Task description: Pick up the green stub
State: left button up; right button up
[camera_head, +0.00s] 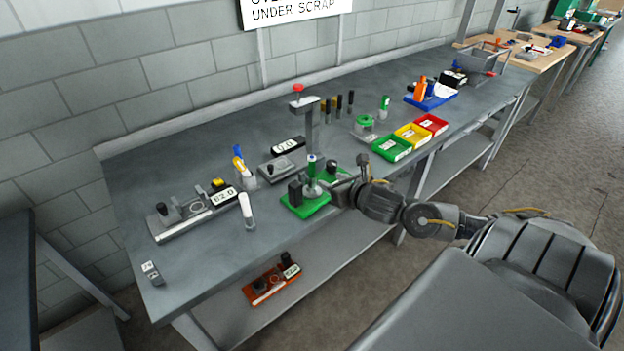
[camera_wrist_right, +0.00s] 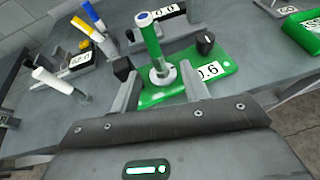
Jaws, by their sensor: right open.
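A green stub (camera_head: 311,168) with a white and blue top stands upright in a white collar on a green fixture (camera_head: 306,208). The stub also shows in the right wrist view (camera_wrist_right: 151,42), leaning in the picture. There the fixture (camera_wrist_right: 215,72) bears a "0.6" label and black knobs. My right gripper (camera_wrist_right: 163,88) is open, its two fingers on either side of the stub's line at the collar; contact cannot be told. In the head view my right gripper (camera_head: 338,182) is at the fixture's right side, partly hiding it. My left gripper is not in view.
A white stub (camera_head: 246,210) stands to the left. A grey fixture marked "E2.0" (camera_head: 185,225) lies farther left. Green, yellow and red bins (camera_head: 412,134) stand to the right. Another green-topped piece (camera_head: 384,102) stands behind them. An orange fixture (camera_head: 270,285) is on the lower shelf.

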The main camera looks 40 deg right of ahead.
aim_at(314, 174)
jog(key=p+x, duration=0.1)
jog(key=x, duration=0.2)
jog(key=p+x, duration=0.1)
jog(key=x, duration=0.2)
jog(key=p+x, duration=0.2)
jog(key=x, duration=0.2)
jog(key=shift+w+a+r, duration=0.1)
jog(key=shift+a+r, duration=0.1)
jog(key=shift+a, duration=0.2)
jog(key=shift+w+f, duration=0.25)
jog(key=shift+w, duration=0.15)
grip_shut()
